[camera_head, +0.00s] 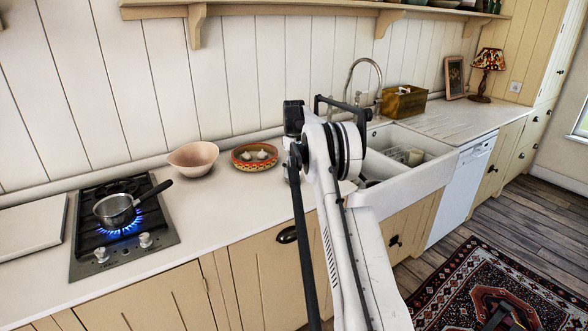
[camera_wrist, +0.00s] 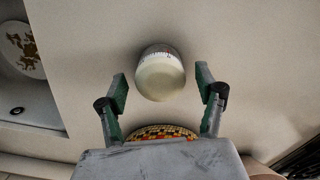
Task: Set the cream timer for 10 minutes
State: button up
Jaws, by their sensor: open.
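The cream timer (camera_wrist: 160,76) stands on the pale worktop in the wrist view. It is round, with a band of small dark and red marks around its side. My gripper (camera_wrist: 162,84) is open, with one finger on either side of the timer and visible gaps between. I cannot tell its height over the timer. The marks are too small to read. In the head view my arm covers the timer and my fingers.
A patterned dish (camera_head: 243,163) with pale bulbs and a pink bowl (camera_head: 193,160) stand left of my arm. A saucepan (camera_head: 116,209) sits over a lit flame on the hob (camera_head: 87,257). The sink (camera_head: 438,170) is to the right.

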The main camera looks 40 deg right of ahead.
jog(key=c, duration=1.2)
jog(key=shift+m, duration=0.4)
jog(key=m+b, duration=0.1)
jog(key=m, duration=0.4)
jog(key=shift+b, duration=0.4)
jog(key=m, duration=0.6)
jog(key=shift+a+b, duration=0.1)
jog(key=shift+b, duration=0.3)
jog(key=shift+m, duration=0.3)
jog(key=o, duration=1.2)
